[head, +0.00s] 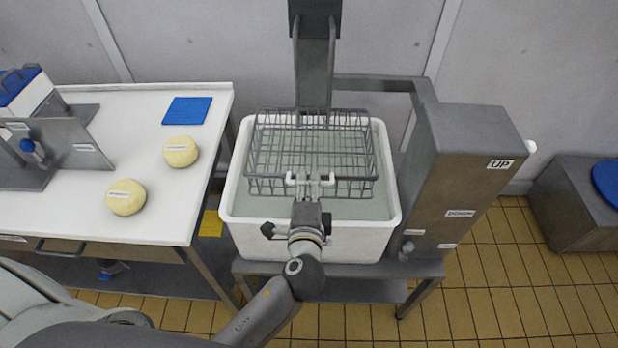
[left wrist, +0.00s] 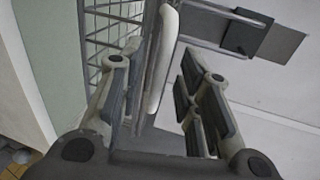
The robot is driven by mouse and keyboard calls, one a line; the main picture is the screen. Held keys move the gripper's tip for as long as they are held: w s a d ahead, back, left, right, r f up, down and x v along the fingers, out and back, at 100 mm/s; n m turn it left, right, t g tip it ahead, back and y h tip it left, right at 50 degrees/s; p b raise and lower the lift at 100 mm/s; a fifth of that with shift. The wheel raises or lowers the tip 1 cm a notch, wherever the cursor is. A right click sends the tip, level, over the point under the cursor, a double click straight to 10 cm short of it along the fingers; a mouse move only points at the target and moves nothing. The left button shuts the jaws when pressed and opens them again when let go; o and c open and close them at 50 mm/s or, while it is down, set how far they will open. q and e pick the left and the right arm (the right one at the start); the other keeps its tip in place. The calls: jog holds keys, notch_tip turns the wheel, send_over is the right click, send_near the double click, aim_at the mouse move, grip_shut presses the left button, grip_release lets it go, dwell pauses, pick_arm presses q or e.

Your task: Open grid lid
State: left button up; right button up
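The grid lid (head: 265,160) is a grey wire grid on a wire basket, which sits in a white tub (head: 395,190) of pale greenish liquid. It lies roughly flat. A white handle (head: 290,181) is at the lid's near edge. My left gripper (head: 312,180) is at this handle, in front of the basket. In the left wrist view, the white handle (left wrist: 164,60) runs between the spread fingers of my left gripper (left wrist: 160,95), with space visible on both sides. My left gripper covers part of the near edge. My right gripper is not in view.
A white table (head: 80,215) at the left holds two round cheeses (head: 181,152) and a blue square (head: 187,111). A grey column (head: 465,180) labelled UP stands right of the tub. A grey post (head: 314,70) rises behind the basket. Tiled floor shows at the lower right.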

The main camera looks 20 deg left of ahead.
pick_arm(q)
jog(key=shift+x, duration=0.85)
jog(key=shift+c, duration=0.5)
grip_shut()
